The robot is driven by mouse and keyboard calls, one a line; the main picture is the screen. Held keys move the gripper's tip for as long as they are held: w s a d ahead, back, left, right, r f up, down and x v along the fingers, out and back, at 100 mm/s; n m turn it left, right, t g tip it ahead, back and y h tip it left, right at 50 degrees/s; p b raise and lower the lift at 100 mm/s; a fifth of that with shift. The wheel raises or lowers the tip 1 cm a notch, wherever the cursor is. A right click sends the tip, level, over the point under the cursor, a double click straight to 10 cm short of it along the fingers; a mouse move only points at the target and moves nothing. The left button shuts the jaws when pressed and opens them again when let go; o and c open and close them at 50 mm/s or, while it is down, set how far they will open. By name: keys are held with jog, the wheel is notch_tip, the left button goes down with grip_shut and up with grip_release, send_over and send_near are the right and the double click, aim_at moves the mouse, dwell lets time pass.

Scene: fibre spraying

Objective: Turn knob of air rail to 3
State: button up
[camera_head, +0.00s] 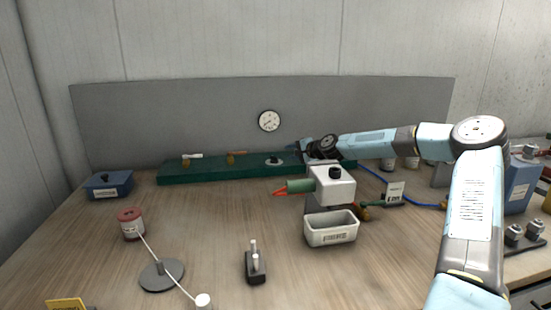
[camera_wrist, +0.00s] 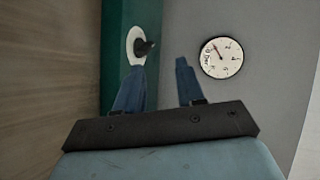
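The air rail (camera_head: 215,172) is a long green block along the back of the table. Its black knob (camera_head: 275,159) sits on a white round dial; the wrist view also shows the knob (camera_wrist: 143,47). A round white gauge (camera_head: 269,121) is on the grey panel above; in the wrist view the gauge (camera_wrist: 221,57) has a dark needle, but its exact reading is hard to tell. My gripper (camera_wrist: 160,70) is open and empty, its blue fingers apart. The knob is just beyond the left fingertip, not clearly between the fingers; I cannot tell whether they touch.
Brass-coloured valves (camera_head: 231,160) with handles are on the rail left of the knob. A white-topped spray device (camera_head: 334,186) and a white bin (camera_head: 331,230) stand in front of the rail. A blue box (camera_head: 108,186) is at left. The wood table between is partly clear.

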aim_at(274, 159)
jog(key=w+a+f+n, duration=0.2)
jog(key=w+n, duration=0.1)
jog(key=n, duration=0.3)
jog(key=w+a+f+n, duration=0.2)
jog(key=w+n, duration=0.2)
jog(key=n, duration=0.2)
jog(key=w+a+f+n, duration=0.2)
jog(key=w+n, duration=0.1)
jog(key=n, duration=0.2)
jog(key=shift+w+f+n+g, duration=0.1)
jog(key=shift+w+n+g, duration=0.05)
jog(key=shift+n+g, duration=0.25)
jog(key=shift+c, duration=0.4)
jog(key=shift+f, duration=0.1)
grip_shut()
